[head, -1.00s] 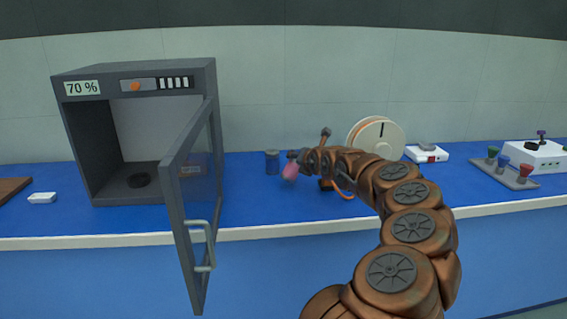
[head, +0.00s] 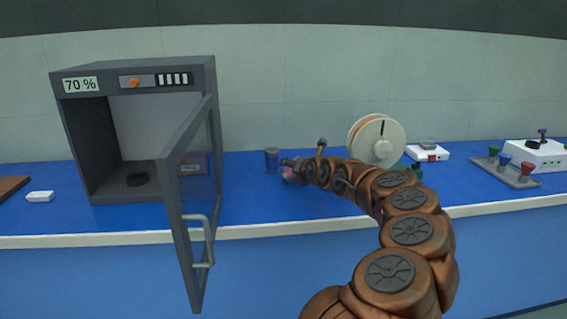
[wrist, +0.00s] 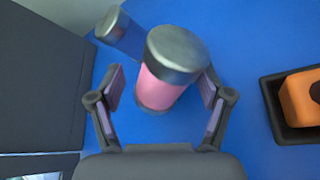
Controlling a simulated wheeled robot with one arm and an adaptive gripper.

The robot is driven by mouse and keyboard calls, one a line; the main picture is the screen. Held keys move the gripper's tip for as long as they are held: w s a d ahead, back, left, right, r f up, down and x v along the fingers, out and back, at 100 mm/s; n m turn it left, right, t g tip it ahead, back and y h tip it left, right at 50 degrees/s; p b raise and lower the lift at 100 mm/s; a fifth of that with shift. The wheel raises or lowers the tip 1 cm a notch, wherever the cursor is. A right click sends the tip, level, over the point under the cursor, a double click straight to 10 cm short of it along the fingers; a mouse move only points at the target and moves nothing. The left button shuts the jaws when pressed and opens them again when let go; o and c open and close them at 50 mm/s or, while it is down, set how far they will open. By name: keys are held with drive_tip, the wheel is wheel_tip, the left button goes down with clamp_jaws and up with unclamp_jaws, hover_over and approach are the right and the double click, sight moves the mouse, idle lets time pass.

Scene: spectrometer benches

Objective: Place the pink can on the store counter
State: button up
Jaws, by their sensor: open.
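The pink can (wrist: 160,92), with a grey metal lid, is between the two spread fingers of my gripper (wrist: 161,82) in the wrist view. The fingers stand on either side of it; the right finger is very close, and I cannot tell if it touches. In the head view only a small pink patch of the can (head: 288,176) shows beside my gripper (head: 290,164), which hides the rest. The can is over the blue counter (head: 245,205); its base is hard to see. I cannot tell which surface is the store counter.
A blue can (head: 272,160) with a grey lid stands just behind and left; it also shows in the wrist view (wrist: 121,34). A dark cabinet (head: 135,75) has its glass door (head: 190,200) swung open. A black tray (wrist: 274,105) holds an orange thing (wrist: 300,98). A spool (head: 377,140) stands behind my arm.

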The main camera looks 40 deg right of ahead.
drive_tip(key=shift+s+a+r, duration=0.25)
drive_tip(key=shift+s+r, duration=0.1)
drive_tip(key=shift+r, duration=0.05)
drive_tip(key=s+r+n, duration=0.1)
drive_tip(key=s, duration=0.2)
drive_tip(key=s+a+r+n, duration=0.1)
drive_tip(key=s, duration=0.2)
drive_tip(key=s+a+r+p, duration=0.1)
drive_tip(key=s, duration=0.2)
drive_tip(key=shift+s+r+n, duration=0.2)
drive_tip(key=shift+s+n, duration=0.05)
drive_tip(key=shift+n, duration=0.15)
drive_tip(key=shift+s, duration=0.4)
